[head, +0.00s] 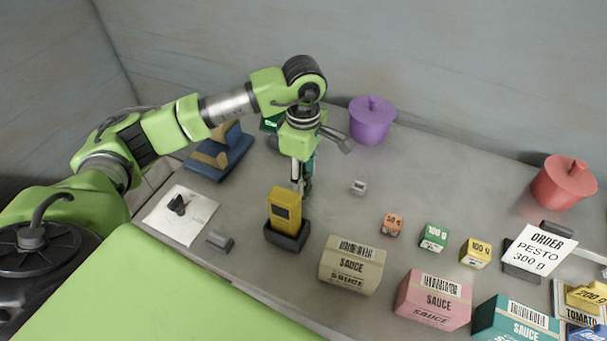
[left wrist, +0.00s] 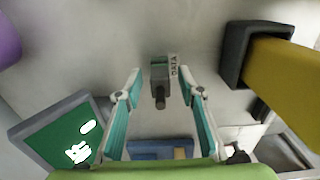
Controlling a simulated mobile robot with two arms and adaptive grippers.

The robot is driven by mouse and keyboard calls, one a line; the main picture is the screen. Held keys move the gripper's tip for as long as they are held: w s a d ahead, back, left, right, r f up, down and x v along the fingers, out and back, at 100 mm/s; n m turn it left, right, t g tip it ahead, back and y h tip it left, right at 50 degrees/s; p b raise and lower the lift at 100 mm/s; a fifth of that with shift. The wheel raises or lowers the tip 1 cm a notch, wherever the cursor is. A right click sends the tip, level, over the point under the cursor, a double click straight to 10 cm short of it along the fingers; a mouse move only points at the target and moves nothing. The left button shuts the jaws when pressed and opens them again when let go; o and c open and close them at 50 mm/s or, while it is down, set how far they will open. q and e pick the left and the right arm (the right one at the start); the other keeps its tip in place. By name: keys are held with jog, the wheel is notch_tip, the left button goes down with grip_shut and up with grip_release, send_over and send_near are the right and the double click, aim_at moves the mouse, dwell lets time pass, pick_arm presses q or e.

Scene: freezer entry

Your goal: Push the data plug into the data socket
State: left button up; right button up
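A small grey block with a dark round stub and a DATA label (left wrist: 160,78) shows in the left wrist view; I cannot tell whether it is the data plug, the data socket or both. It looks like the small pale block (head: 358,187) on the counter in the head view. My left gripper (head: 303,188) points down behind the yellow device, left of that block. In the left wrist view its fingers (left wrist: 163,92) are apart, with the block showing between them and no contact visible. My right gripper is out of view.
A yellow device in a dark holder (head: 284,212) stands close in front of the left gripper. A purple pot (head: 372,120), a green screen (left wrist: 62,140) and a blue stand (head: 219,155) are nearby. Several sauce boxes (head: 352,265) line the front. Bare counter surrounds the pale block.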

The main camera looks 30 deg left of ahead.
pick_arm(q)
jog(key=shift+r, duration=0.1)
notch_tip(320, 180, up, 12)
jog(key=shift+f, duration=0.1)
dwell(0.4)
